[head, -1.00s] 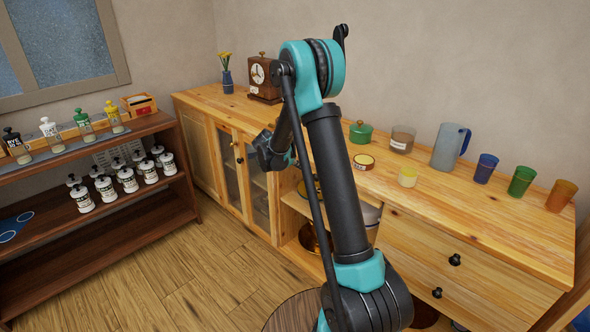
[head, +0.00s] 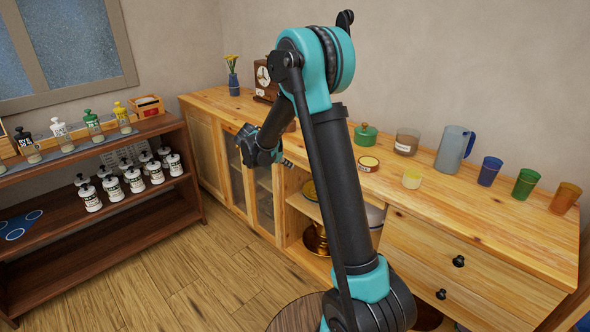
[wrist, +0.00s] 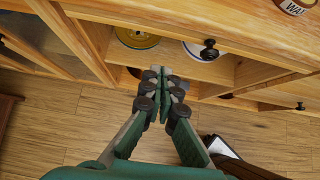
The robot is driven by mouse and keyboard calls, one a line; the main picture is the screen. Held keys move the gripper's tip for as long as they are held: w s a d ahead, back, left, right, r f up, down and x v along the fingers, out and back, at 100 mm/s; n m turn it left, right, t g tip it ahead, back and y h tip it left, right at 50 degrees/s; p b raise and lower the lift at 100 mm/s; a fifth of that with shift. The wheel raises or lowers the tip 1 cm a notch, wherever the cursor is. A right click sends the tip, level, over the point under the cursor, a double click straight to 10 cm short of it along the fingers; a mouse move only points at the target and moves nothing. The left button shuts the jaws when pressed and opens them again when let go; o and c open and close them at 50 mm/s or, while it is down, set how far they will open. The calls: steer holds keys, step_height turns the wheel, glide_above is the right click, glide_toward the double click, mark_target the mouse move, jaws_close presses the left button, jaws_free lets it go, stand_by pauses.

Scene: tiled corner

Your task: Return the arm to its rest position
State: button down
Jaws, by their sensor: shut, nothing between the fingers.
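My arm, black and teal, rises in the middle of the head view, with its forearm hanging down in front of the sideboard (head: 480,228). The arm's wrist end shows left of the upper link, but the fingertips are hidden or too small to make out there. In the wrist view my gripper (wrist: 162,88) is shut, its fingers together and empty. It points at the open shelf section of the sideboard (wrist: 200,20) and touches nothing that I can see.
On the sideboard stand a clock (head: 264,84), a green pot (head: 365,134), a grey pitcher (head: 453,148) and several coloured cups. A dark wooden rack (head: 95,215) with several jars is at the left. The wooden floor (head: 190,275) between them is clear.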

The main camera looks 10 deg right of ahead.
steer(key=s+d+r+m+g+y, duration=0.1)
steer(key=s+d+m+y, duration=0.15)
steer(key=s+m, duration=0.6)
steer(key=s+d+m+y, duration=0.1)
steer(key=s+d+m, duration=0.35)
steer(key=s, duration=0.75)
steer(key=s+a+f+m+y, duration=0.1)
steer(key=s+f+m+y, duration=0.1)
steer(key=s+m, duration=0.4)
steer(key=s+f+m+y, duration=0.1)
steer(key=s+f+m, duration=0.1)
steer(key=s+m, duration=0.4)
steer(key=s, duration=0.4)
steer(key=shift+s+a+f+y, duration=0.35)
steer(key=shift+s+f, duration=0.05)
